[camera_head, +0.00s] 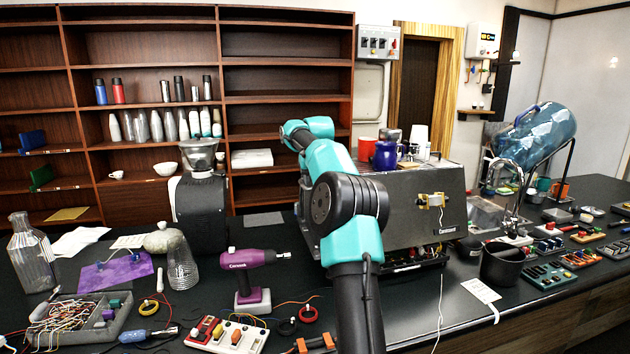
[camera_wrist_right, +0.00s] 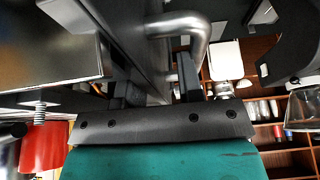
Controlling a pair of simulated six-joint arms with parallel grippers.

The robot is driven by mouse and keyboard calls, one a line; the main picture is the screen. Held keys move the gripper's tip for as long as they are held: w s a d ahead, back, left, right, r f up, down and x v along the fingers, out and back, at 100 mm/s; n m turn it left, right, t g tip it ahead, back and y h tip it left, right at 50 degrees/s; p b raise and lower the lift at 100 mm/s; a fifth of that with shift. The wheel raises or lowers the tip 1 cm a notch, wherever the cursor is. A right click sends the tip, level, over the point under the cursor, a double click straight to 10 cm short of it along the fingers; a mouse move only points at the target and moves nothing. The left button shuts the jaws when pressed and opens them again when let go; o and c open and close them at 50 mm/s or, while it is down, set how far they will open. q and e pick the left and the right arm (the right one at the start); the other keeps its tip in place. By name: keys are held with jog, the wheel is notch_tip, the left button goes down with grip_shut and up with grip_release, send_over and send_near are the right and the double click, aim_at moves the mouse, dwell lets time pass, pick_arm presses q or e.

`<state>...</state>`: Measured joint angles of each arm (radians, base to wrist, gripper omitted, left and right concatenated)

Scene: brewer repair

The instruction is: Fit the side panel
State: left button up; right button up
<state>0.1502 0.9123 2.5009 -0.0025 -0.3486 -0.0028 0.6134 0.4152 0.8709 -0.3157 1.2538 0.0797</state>
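The brewer (camera_head: 400,215) is a dark grey box on the counter, with its lower front open on electronics. My right arm stands in front of its left end. My right gripper's fingers are hidden in the head view, beyond the teal wrist at the machine's upper left. In the right wrist view my right gripper (camera_wrist_right: 160,90) is close to a dark flat panel (camera_wrist_right: 130,35), which looks like the side panel, with a bent shiny metal handle (camera_wrist_right: 185,25). The handle runs down towards the space between the fingers. Whether they grip it is unclear. My left gripper is not in view.
A black grinder (camera_head: 201,205) stands left of the brewer. A purple drill (camera_head: 248,275), a switch strip (camera_head: 228,335) and a wire tray (camera_head: 80,320) crowd the front counter. A black bin (camera_head: 503,265) and a tap (camera_head: 515,185) stand at the right.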

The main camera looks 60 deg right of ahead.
jog(key=shift+f, duration=0.15)
grip_shut()
dwell(1.1)
jog(key=shift+w+d, duration=0.25)
jog(key=shift+d, duration=0.15)
dwell(0.9)
grip_release()
dwell(0.3)
